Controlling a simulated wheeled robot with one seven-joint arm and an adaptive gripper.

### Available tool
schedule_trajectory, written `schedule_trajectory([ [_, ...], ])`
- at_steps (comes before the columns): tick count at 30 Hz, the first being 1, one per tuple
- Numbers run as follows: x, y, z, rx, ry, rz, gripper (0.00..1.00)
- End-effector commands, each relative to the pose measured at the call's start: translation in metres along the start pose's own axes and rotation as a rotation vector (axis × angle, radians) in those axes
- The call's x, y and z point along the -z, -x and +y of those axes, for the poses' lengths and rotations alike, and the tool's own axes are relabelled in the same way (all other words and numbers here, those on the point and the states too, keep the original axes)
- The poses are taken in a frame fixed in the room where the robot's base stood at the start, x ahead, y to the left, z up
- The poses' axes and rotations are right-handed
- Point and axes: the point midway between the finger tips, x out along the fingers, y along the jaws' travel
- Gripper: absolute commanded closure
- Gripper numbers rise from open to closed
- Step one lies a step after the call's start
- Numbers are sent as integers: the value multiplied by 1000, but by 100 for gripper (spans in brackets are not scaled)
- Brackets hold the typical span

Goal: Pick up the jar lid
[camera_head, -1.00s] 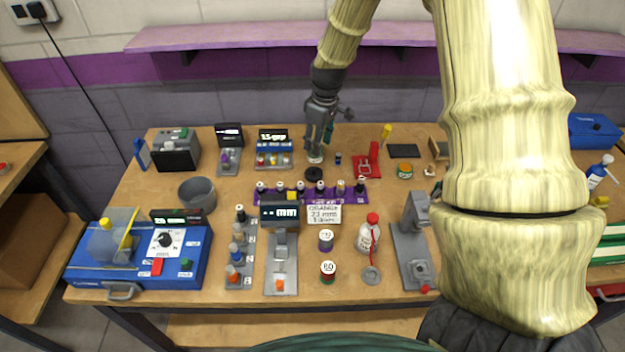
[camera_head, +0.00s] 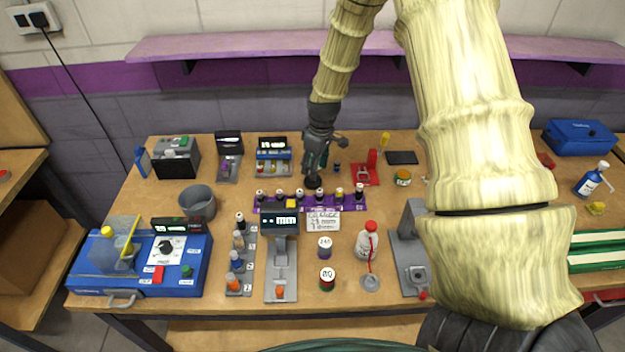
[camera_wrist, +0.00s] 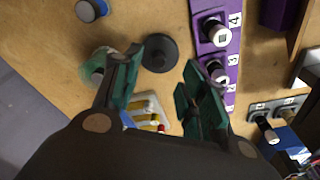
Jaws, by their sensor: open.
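The jar lid is a dark round disc with a raised knob, lying on the bench; it shows in the wrist view (camera_wrist: 160,54) just beyond and between my fingertips. In the head view the lid (camera_head: 313,181) is mostly hidden behind my gripper (camera_head: 315,168). In the wrist view my gripper (camera_wrist: 163,70) is open, with green fingers apart and nothing between them. A clear glass jar (camera_wrist: 96,66) stands beside the lid, partly covered by the left finger.
A small blue-and-white container (camera_wrist: 92,9) and a display unit with coloured pieces (camera_head: 272,166) are near. A red stand (camera_head: 365,175) is to the right.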

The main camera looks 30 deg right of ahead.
Motion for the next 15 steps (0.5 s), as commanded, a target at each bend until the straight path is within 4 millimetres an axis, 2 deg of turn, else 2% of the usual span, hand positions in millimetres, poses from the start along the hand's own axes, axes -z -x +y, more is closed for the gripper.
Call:
schedule_trajectory([
  [15, 1, -40, 3, 0, 0, -1, 58],
])
